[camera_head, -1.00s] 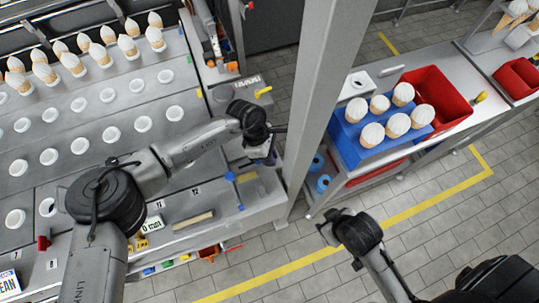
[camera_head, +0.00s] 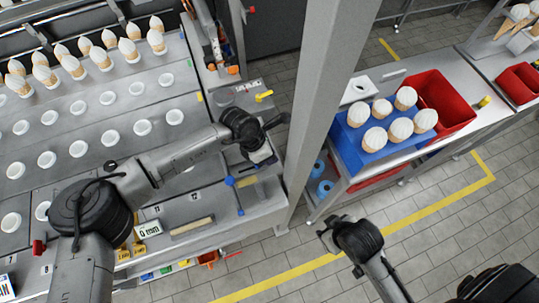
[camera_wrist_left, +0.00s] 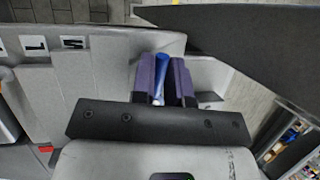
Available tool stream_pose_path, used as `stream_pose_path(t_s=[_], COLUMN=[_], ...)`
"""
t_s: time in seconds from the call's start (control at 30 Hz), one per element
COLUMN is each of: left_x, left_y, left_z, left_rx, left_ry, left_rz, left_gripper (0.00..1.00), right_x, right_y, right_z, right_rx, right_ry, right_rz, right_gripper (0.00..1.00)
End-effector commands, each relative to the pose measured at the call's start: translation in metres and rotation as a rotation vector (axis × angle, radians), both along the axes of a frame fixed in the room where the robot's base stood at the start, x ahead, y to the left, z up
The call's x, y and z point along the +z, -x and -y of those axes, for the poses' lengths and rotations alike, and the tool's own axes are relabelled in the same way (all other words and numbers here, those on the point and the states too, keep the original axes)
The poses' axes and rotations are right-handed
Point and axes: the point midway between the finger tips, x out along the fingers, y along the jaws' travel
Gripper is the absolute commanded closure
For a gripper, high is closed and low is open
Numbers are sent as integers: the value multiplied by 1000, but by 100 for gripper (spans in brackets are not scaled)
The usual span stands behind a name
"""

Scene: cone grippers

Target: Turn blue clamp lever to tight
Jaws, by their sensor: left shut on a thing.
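The blue clamp lever (camera_wrist_left: 160,78) shows in the left wrist view as a blue bar between the two purple fingers of my left gripper (camera_wrist_left: 165,82). The fingers are closed on it. In the head view my left gripper (camera_head: 262,157) is over the right end of the grey machine, and its fingers are small and partly hidden by the wrist. Blue parts with a round knob (camera_head: 229,181) show just left of and below it. The lever's pivot is hidden. My right gripper (camera_head: 328,235) is over the floor at lower centre, apart from everything; its jaws are unclear.
A grey post (camera_head: 322,90) stands just right of my left gripper. A yellow handle (camera_head: 264,95) sits behind it. A wooden-handled tool (camera_head: 192,225) lies on the machine's front ledge. Right of the post are a blue cone holder (camera_head: 372,150) and a red bin (camera_head: 440,97).

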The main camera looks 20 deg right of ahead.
Motion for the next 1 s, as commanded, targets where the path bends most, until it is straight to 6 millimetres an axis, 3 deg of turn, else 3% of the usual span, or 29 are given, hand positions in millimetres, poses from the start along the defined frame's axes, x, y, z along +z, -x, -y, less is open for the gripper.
stream_pose_path(t_s=[0.5,0.53,0.77,1.0], left_x=[1,1,0,0], left_y=[-1,-1,-1,-1], left_z=[0,0,0,0], left_rx=[22,22,21,21], left_ry=[1,1,0,0], left_rz=[0,0,0,0], left_gripper=[100,83,61,60], right_x=[0,0,0,0], right_y=[0,0,0,0], right_z=[0,0,3,3], right_rx=[1,1,6,6], right_ry=[1,1,8,9], right_rz=[0,0,0,0], right_gripper=[47,47,47,47])
